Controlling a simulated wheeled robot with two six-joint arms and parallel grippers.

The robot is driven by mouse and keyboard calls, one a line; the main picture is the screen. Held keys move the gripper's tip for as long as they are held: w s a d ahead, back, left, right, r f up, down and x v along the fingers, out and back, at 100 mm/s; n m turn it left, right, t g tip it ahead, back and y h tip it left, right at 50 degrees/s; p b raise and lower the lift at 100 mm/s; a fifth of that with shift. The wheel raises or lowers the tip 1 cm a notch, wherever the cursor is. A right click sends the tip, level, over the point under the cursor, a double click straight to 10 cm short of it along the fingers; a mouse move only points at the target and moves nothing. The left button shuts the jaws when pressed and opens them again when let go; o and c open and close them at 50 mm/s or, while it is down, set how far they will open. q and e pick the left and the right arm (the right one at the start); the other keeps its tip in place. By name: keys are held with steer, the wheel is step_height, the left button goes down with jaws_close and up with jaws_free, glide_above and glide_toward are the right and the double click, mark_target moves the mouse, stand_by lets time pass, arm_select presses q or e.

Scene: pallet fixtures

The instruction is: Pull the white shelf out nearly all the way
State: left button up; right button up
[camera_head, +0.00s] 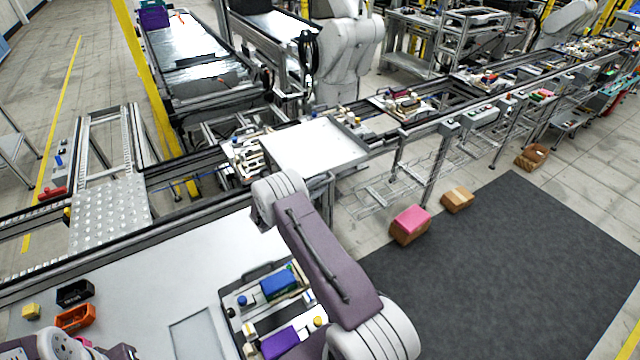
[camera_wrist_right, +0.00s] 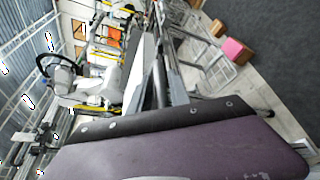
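The white shelf (camera_head: 315,145) is a flat, empty panel with a thin metal rim. In the head view it lies level at the conveyor line, just beyond the bend of my right arm (camera_head: 325,255). A narrow white surface in the right wrist view (camera_wrist_right: 143,75) may be the same shelf seen at a slant. My right arm's purple link and white joints cover the area in front of the shelf. The right gripper's fingers cannot be made out, so any contact with the shelf is unclear. Only part of my left arm shows at the lower left, without its gripper.
A white worktable (camera_head: 130,265) holds a black bin (camera_head: 75,292), an orange bin (camera_head: 75,318) and a dark tray of parts. Conveyor rails run beside the shelf. A pink-topped box (camera_head: 410,222) and other boxes stand on the floor. The dark mat (camera_head: 520,260) is clear.

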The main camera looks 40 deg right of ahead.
jaws_close()
stand_by(1.3)
